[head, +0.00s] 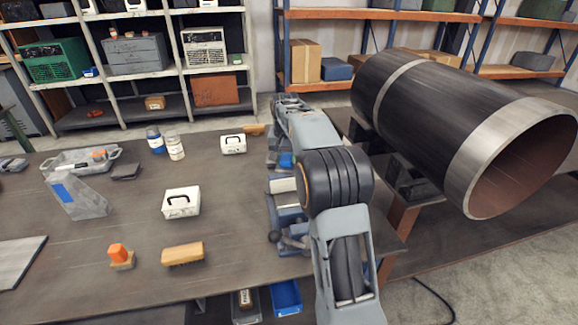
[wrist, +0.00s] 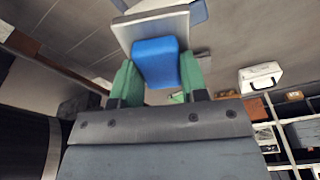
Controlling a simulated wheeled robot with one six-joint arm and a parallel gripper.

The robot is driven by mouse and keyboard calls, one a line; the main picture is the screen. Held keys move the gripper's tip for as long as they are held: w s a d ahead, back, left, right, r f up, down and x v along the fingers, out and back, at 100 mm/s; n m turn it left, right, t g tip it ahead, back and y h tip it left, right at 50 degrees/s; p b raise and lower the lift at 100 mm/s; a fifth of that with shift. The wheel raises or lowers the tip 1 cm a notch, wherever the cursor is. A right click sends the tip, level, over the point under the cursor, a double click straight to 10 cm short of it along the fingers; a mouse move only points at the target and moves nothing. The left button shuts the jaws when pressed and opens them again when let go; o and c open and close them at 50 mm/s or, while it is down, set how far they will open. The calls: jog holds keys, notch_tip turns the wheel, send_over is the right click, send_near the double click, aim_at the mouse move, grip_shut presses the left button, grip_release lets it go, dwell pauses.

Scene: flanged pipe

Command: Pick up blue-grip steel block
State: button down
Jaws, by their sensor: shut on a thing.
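The blue-grip steel block shows in the wrist view, with a flat pale steel plate (wrist: 150,27) and a thick blue grip (wrist: 155,60). My gripper (wrist: 156,76) has green finger pads on both sides of the blue grip and is shut on it. The steel part lies beyond the fingertips. I cannot tell whether the block touches the table. In the head view my arm reaches over the table's right side and largely hides the gripper and block.
A large dark pipe (head: 430,110) with a bare steel end stands right of my arm. The table (head: 130,225) carries white boxes (head: 181,202), a wooden brush (head: 182,254), an orange-topped tool (head: 120,256) and jars (head: 174,146). Shelves (head: 125,105) stand behind.

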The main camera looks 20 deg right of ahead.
jog(key=w+d+p, duration=0.2)
jog(key=w+p, duration=1)
jog(key=p, duration=0.3)
jog(key=shift+w+d+r, duration=0.25)
jog(key=shift+d, duration=0.05)
jog(key=shift+w+f+p, duration=0.1)
jog(key=shift+f+p, duration=0.05)
jog(key=shift+p, duration=0.3)
jog(key=s+a+f+n+b, duration=0.2)
jog(key=s+b, duration=0.2)
jog(key=s, duration=0.6)
jog(key=s+a+f+n+b, duration=0.2)
jog(key=s+f+b, duration=0.15)
jog(key=s, duration=0.65)
jog(key=shift+w+d+f+b, duration=0.1)
jog(key=shift+w+f+b, duration=0.05)
jog(key=shift+f+b, duration=2.55)
jog(key=shift+f, duration=0.2)
